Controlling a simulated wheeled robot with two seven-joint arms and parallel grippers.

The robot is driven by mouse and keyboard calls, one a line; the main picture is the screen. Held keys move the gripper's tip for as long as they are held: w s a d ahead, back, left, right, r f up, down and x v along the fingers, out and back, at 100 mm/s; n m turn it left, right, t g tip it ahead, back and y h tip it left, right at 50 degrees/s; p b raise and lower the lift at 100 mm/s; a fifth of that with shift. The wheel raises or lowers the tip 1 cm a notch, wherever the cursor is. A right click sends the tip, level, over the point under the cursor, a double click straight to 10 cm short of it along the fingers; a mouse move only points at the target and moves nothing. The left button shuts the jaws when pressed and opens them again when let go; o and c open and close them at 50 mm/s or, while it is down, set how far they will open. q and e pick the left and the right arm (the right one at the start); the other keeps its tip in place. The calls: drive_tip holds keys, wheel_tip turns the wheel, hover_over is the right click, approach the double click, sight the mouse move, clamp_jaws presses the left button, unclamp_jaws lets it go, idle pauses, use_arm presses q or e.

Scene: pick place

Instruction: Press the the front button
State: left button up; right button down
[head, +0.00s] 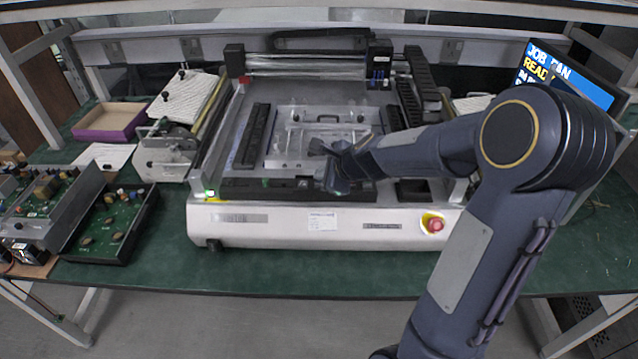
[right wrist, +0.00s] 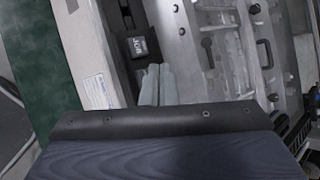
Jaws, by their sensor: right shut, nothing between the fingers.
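A machine (head: 280,230) with a pale front panel stands on the green bench. I cannot tell for sure whether this block is the front button. My right gripper (head: 331,182) is shut and empty over the machine's front edge. Its grey fingers (right wrist: 156,84) appear close to the block, with a small gap in the picture. Contact cannot be judged. My left gripper is not in view.
A red round button (head: 435,225) on yellow is at the front panel's right end. A small green light (head: 210,193) is at its left end. Circuit boards (head: 110,222) lie at left. A monitor (head: 565,75) stands at right. The bench front is clear.

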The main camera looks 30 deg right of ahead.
drive_tip(key=shift+f, duration=0.1)
drive_tip(key=shift+f+b, duration=0.35)
drive_tip(key=shift+b, duration=0.05)
drive_tip(key=shift+f+b, duration=0.4)
idle(0.5)
drive_tip(key=shift+r, duration=0.15)
drive_tip(key=shift+r+p, duration=0.7)
drive_tip(key=shift+p, duration=0.15)
drive_tip(key=shift+r, duration=0.1)
wheel_tip(320, 180, up, 5)
drive_tip(key=p, duration=0.5)
